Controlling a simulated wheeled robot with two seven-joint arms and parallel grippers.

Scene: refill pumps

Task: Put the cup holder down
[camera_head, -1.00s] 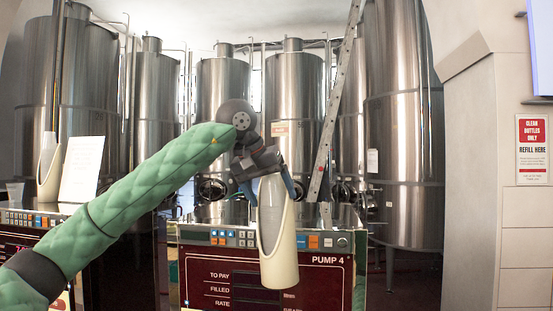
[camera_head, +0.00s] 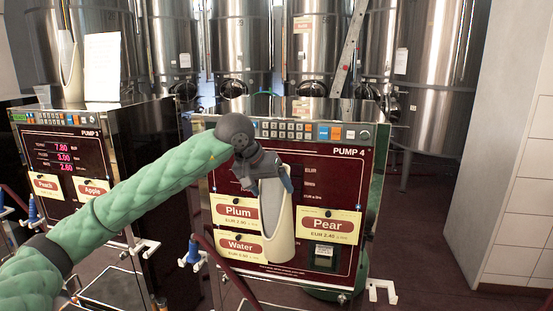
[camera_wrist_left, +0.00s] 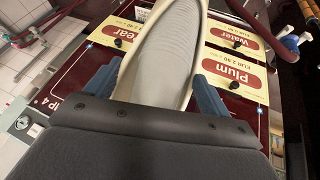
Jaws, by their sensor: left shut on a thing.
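The cup holder (camera_head: 283,238) is a tall cream-white sleeve with a slanted open front and a grey inside. My left gripper (camera_head: 272,180) is shut on its upper part and holds it upright in front of the Pump 4 panel. In the left wrist view the cup holder (camera_wrist_left: 165,50) sits between the two blue fingers of the left gripper (camera_wrist_left: 155,88). The holder covers part of the panel behind it. My right gripper is not in view.
Pump 4 (camera_head: 340,172) has Plum, Pear and Water labels. Another pump (camera_head: 75,160) stands at left, with a similar white holder (camera_head: 70,72) and a paper sheet (camera_head: 102,66) on top. Steel tanks stand behind. Dark floor is free at right.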

